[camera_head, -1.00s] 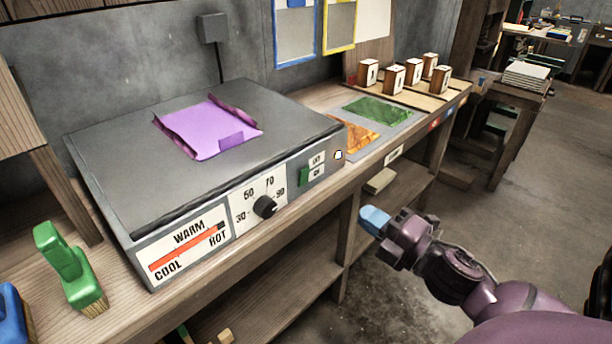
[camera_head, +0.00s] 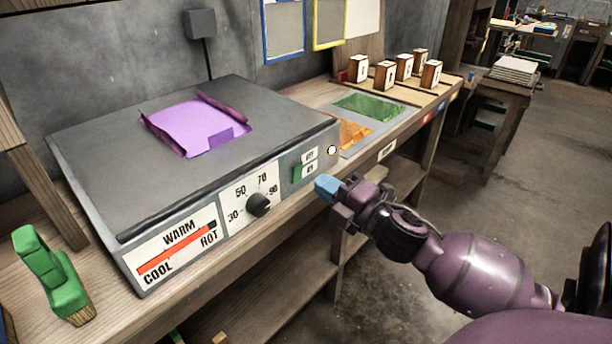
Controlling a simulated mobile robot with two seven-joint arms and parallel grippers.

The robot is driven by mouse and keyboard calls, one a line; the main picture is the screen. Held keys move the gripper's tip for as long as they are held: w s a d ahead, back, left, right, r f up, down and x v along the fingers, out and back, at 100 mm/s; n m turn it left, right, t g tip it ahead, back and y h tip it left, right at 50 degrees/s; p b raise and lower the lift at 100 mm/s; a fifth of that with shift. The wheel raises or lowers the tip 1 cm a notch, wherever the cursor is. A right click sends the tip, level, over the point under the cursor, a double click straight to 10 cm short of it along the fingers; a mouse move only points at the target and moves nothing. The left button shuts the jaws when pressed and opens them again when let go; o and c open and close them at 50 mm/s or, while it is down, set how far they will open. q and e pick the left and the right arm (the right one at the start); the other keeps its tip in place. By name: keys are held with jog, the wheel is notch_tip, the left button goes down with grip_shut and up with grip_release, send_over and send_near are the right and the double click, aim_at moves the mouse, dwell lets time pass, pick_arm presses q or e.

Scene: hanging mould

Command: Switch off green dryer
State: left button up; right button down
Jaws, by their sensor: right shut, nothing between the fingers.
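The heating unit (camera_head: 90,150) is a wide grey box with a dark top on the wooden bench. Its front has a green switch (camera_head: 297,173) beside small labels that seem to read OFF and ON. The green part sits low, near the lower label. A black knob (camera_head: 259,205) is to the left, and a COOL-to-HOT gauge (camera_head: 178,246) shows a long red bar. My right gripper (camera_head: 326,186) has blue fingertips, is shut and empty, and is just right of the switch in the picture, apart from it. My left gripper is out of view.
A purple sheet (camera_head: 195,127) with raised edges lies on the unit's top. A green brush (camera_head: 52,277) stands at the left. Green (camera_head: 368,107) and orange (camera_head: 352,134) sheets and several small blocks (camera_head: 384,75) are along the bench to the right. Open floor lies at the right.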

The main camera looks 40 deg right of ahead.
aim_at(299, 169)
jog(key=w, duration=0.4)
jog(key=shift+a+r+b, duration=0.15)
jog(key=shift+b, duration=0.25)
jog(key=shift+w+r, duration=0.1)
jog(key=shift+w, duration=0.15)
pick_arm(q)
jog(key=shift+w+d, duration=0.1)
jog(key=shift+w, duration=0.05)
